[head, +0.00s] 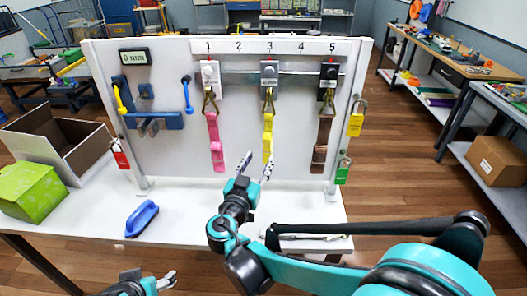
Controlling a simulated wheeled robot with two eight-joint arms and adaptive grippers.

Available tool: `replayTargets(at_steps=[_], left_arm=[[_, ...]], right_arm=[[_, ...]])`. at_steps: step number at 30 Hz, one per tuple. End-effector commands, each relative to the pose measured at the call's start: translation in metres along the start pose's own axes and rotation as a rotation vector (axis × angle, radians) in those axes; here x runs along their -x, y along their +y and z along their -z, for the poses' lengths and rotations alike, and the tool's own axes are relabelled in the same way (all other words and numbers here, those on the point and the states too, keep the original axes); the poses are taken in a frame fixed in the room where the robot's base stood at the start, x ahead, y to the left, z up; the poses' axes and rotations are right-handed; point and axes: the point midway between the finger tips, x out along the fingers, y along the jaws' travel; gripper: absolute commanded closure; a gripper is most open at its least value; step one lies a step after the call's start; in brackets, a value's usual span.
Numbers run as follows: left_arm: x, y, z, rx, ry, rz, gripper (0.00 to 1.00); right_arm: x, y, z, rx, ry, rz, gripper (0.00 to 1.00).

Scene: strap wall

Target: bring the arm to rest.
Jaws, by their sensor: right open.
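My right gripper (256,168) is in the middle of the head view, in front of the lower part of the white strap wall (160,75). Its two fingers are spread apart with nothing seen between them. The right fingertip overlaps the lower end of the yellow strap (268,125) in the picture; I cannot tell whether they touch. My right arm reaches in from the lower right over the white table's edge. My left gripper (168,279) shows only partly at the bottom edge, low in front of the table, and its opening is unclear.
A pink strap (213,135) and a brown strap (322,135) hang on the wall. Padlocks (119,153) hang at its sides. A blue-handled tool (142,218), a green box (32,190) and an open cardboard box (65,140) are on the table (185,205).

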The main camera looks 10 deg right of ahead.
Motion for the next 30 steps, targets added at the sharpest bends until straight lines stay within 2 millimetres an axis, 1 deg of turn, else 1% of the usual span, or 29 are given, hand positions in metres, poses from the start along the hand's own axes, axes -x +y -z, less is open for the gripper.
replayTargets(at_steps=[1, 3, 6, 10, 12, 14, 17, 18, 20, 21, 23, 24, 27, 30], left_arm=[[0.000, 0.000, 0.000, 0.000, 0.000, 0.000, 0.31], [0.000, 0.000, 0.000, 0.000, 0.000, 0.000, 0.31], [0.000, 0.000, 0.000, 0.000, 0.000, 0.000, 0.31], [0.000, 0.000, 0.000, 0.000, 0.000, 0.000, 0.31], [0.000, 0.000, 0.000, 0.000, 0.000, 0.000, 0.31], [0.000, 0.000, 0.000, 0.000, 0.000, 0.000, 0.31], [0.000, 0.000, 0.000, 0.000, 0.000, 0.000, 0.31], [0.000, 0.000, 0.000, 0.000, 0.000, 0.000, 0.31], [0.000, 0.000, 0.000, 0.000, 0.000, 0.000, 0.31], [0.000, 0.000, 0.000, 0.000, 0.000, 0.000, 0.31], [0.000, 0.000, 0.000, 0.000, 0.000, 0.000, 0.31], [0.000, 0.000, 0.000, 0.000, 0.000, 0.000, 0.31], [0.000, 0.000, 0.000, 0.000, 0.000, 0.000, 0.31], [0.000, 0.000, 0.000, 0.000, 0.000, 0.000, 0.31]], right_arm=[[0.009, -0.001, 0.000, 0.000, 0.000, 0.004, 0.55], [0.018, -0.001, 0.000, 0.000, 0.000, 0.002, 0.55], [0.026, 0.000, 0.000, 0.000, 0.000, 0.001, 0.55], [0.029, 0.001, 0.000, 0.001, -0.002, -0.001, 0.55], [0.028, 0.007, -0.003, 0.012, -0.023, -0.009, 0.55], [0.025, 0.019, -0.008, 0.039, -0.070, -0.022, 0.55], [0.023, 0.055, -0.028, 0.116, -0.221, -0.044, 0.55], [0.025, 0.073, -0.040, 0.152, -0.302, -0.045, 0.55], [0.034, 0.100, -0.058, 0.203, -0.433, -0.028, 0.55], [0.043, 0.115, -0.070, 0.233, -0.518, -0.004, 0.55], [0.060, 0.133, -0.087, 0.265, -0.635, 0.050, 0.55], [0.073, 0.142, -0.097, 0.279, -0.702, 0.095, 0.55], [0.106, 0.154, -0.115, 0.291, -0.823, 0.225, 0.55], [0.133, 0.156, -0.124, 0.282, -0.880, 0.345, 0.55]])
